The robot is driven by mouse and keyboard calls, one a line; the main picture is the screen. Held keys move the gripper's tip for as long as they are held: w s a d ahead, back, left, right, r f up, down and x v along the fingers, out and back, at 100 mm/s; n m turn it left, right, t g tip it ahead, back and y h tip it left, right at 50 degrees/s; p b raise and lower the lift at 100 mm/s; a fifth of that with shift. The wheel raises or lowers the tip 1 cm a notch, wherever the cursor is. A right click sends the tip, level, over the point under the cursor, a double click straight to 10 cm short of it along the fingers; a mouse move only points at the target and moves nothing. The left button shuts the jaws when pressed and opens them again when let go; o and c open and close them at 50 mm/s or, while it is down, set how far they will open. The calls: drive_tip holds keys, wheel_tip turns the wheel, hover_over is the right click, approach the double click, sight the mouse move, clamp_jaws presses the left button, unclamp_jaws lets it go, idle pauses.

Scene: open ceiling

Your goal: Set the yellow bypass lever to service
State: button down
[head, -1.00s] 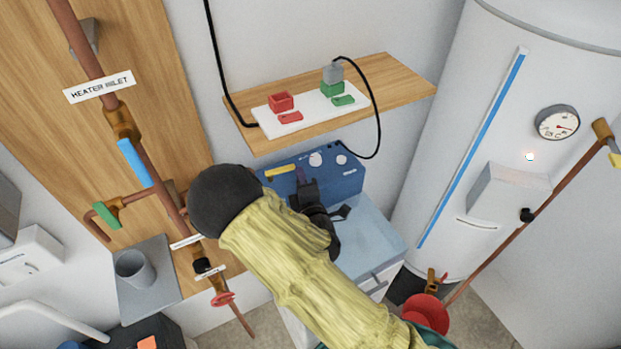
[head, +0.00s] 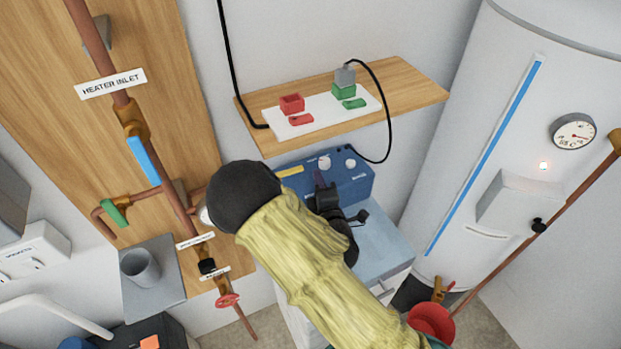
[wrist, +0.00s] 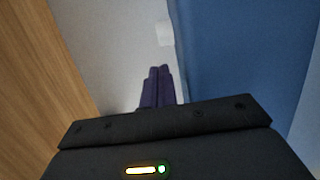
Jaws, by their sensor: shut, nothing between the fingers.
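A yellow bar (head: 290,171) shows on the upper left of the blue box (head: 352,187) below the shelf. I cannot tell whether it is the bypass lever, and no service mark is readable. My gripper (head: 320,181) is in front of the blue box, to the right of the yellow bar and apart from it in the picture. Its dark purple fingers are closed together and empty; they also show in the wrist view (wrist: 157,87), pointing along a pale wall beside a blue surface (wrist: 235,60). No yellow thing shows in the wrist view. My forearm hides the area below the box's left side.
A wooden shelf (head: 415,92) with red and green blocks and a black cable is above the box. Copper pipes with a blue handle (head: 143,158), green handle (head: 115,213) and red wheel (head: 228,300) are on the left. A white tank (head: 450,150) stands on the right.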

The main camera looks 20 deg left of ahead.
drive_tip(key=d, duration=0.2)
drive_tip(key=s+d, duration=0.1)
drive_tip(key=d, duration=0.2)
drive_tip(key=d+b, duration=0.1)
drive_tip(key=d, duration=0.1)
drive_tip(key=shift+s+d, duration=0.2)
drive_tip(key=shift+d, duration=0.15)
drive_tip(key=shift+w+a, duration=0.1)
